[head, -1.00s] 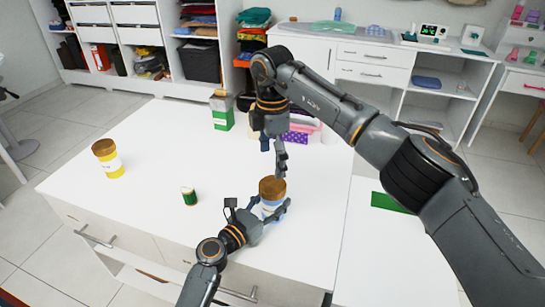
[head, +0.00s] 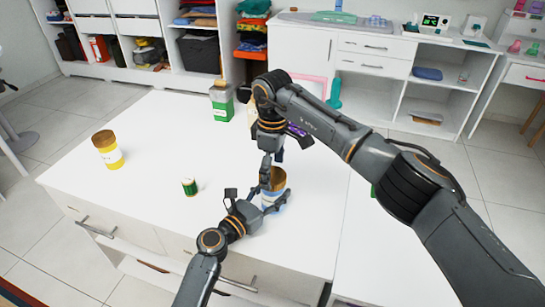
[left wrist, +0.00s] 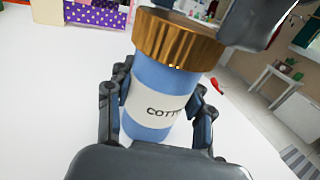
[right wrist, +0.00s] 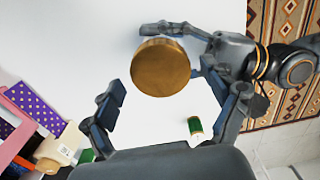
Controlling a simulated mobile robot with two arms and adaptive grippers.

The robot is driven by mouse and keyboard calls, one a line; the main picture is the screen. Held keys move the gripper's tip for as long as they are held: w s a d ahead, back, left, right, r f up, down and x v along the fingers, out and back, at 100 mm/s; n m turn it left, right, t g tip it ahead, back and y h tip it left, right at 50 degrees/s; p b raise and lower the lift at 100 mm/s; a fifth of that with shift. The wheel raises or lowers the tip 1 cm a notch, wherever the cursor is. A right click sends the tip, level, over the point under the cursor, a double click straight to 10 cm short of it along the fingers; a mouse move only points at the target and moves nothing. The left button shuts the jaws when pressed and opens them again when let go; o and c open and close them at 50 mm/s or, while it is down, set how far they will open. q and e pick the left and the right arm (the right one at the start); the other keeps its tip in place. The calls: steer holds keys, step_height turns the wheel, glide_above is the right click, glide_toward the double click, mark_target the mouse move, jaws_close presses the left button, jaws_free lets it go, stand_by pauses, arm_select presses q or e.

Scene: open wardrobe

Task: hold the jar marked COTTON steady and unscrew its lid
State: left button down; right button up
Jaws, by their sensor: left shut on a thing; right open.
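The COTTON jar (head: 275,201) stands on the white table, with a blue body and a pale label partly readable in the left wrist view (left wrist: 152,108). Its ridged golden-brown lid (left wrist: 180,40) is on top; it shows from above in the right wrist view (right wrist: 160,68). My left gripper (head: 267,204) is shut around the jar's body, below the lid. My right gripper (head: 270,170) points down at the lid, its fingers open. In the right wrist view the lid appears just beyond the open fingers (right wrist: 168,100); I cannot tell if they touch it.
A green spool (head: 189,187) stands left of the jar, and a yellow jar (head: 108,155) farther left. A green container (head: 221,103) and a purple dotted box (right wrist: 33,106) stand toward the back. The table between the spool and the yellow jar is clear.

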steer(key=shift+f, duration=0.65)
